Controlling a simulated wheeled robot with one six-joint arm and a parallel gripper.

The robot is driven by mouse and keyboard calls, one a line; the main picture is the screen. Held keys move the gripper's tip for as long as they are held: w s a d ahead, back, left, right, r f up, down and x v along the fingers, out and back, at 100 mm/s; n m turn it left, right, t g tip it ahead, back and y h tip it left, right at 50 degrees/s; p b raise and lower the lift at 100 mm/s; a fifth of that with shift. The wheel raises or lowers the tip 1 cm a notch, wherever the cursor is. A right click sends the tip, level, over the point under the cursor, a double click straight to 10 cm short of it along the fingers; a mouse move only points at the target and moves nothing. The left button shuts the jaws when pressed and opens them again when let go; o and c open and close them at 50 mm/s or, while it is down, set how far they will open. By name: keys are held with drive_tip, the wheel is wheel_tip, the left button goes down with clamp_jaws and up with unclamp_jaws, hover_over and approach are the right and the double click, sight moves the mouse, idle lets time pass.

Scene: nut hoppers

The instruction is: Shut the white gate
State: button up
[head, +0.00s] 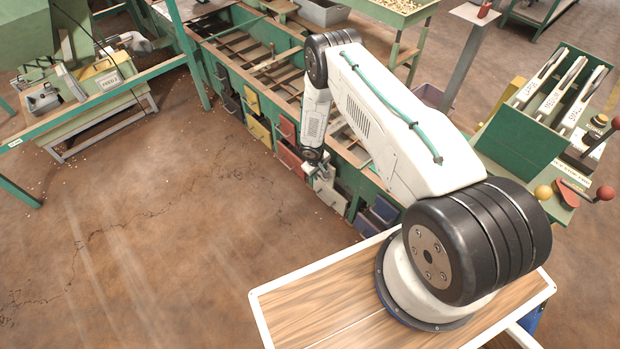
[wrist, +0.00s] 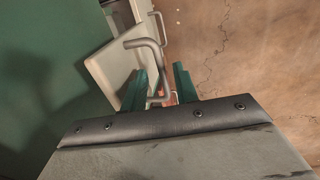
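The white gate (wrist: 108,68) is a pale panel at the upper left of the wrist view, standing out from the green hopper side. A grey bent-bar handle (wrist: 143,42) is on it. My gripper (wrist: 161,75) has two green fingers spread apart, with the lower part of the handle seen between or just beyond them. I cannot tell whether they touch it. In the head view the white gate (head: 329,197) is low on the hopper row, partly hidden by my gripper (head: 318,172), which is right above it.
The green hopper frame (head: 225,62) holds a row of gates, including a yellow gate (head: 259,132), a red gate (head: 290,157) and a blue gate (head: 366,224). Brown floor (head: 150,230) in front is open. A lever console (head: 522,140) stands at right.

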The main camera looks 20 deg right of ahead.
drive_tip(key=shift+s, duration=0.1)
wheel_tip(320, 180, up, 8)
drive_tip(key=a, duration=0.1)
drive_tip(key=shift+s+a+f, duration=0.2)
drive_tip(key=shift+s+a, duration=0.05)
drive_tip(key=shift+a, duration=0.05)
